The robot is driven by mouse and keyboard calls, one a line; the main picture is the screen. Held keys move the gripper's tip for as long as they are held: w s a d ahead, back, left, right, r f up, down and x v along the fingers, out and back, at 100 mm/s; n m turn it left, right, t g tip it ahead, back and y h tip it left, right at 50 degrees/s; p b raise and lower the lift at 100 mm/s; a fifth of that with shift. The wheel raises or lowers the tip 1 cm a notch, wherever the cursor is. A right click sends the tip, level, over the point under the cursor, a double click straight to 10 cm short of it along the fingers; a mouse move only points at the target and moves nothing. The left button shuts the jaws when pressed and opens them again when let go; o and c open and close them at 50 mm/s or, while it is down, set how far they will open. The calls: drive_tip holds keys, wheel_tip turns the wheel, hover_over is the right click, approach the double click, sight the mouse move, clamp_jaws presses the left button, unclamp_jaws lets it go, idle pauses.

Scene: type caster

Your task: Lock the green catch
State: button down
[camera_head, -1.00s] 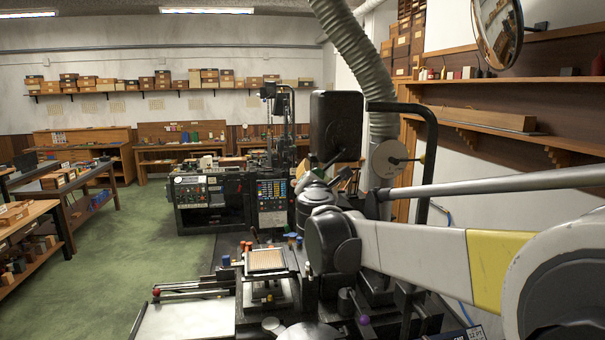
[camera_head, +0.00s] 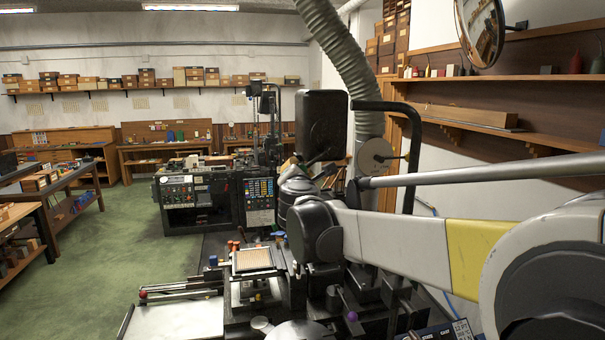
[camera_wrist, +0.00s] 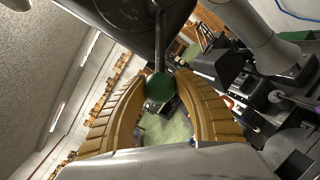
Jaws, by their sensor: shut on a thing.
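The green catch shows in the wrist view as a round green knob (camera_wrist: 160,87) on the end of a dark rod. The rod comes down from a large dark rounded part at the top. My gripper (camera_wrist: 159,90) has its two ribbed tan fingers closed on the knob from both sides. In the head view my gripper and the green knob cannot be made out; my arm and the dark machine parts cover that area.
A black machine with a colored button panel (camera_head: 260,190) stands behind. A tan ribbed plate (camera_head: 252,259) and a purple-knobbed lever (camera_head: 352,315) lie low in front of my arm. A grey hose (camera_head: 345,55) hangs above. Open green floor (camera_head: 90,260) lies to the left.

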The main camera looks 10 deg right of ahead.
drive_tip(key=r+m, duration=0.1)
drive_tip(key=a+r+m+p, duration=0.1)
drive_tip(key=m, duration=0.1)
drive_tip(key=shift+a+r, duration=0.1)
drive_tip(key=shift+r, duration=0.25)
drive_tip(key=shift+a+r+m+g+y+p, duration=0.1)
drive_tip(key=shift+r+m+g+y+p, duration=0.25)
drive_tip(key=shift+r+m, duration=0.4)
drive_tip(key=shift+a+r+m+g+y+p, duration=0.15)
drive_tip(key=shift+r+m+y+p, duration=0.1)
drive_tip(key=shift+r+m+p, duration=0.35)
drive_tip(key=shift+r+m, duration=0.1)
drive_tip(key=shift+m, duration=0.15)
drive_tip(key=c, duration=0.9)
unclamp_jaws()
drive_tip(key=shift+c, duration=0.2)
drive_tip(key=shift+d, duration=0.1)
drive_tip(key=v, duration=1.2)
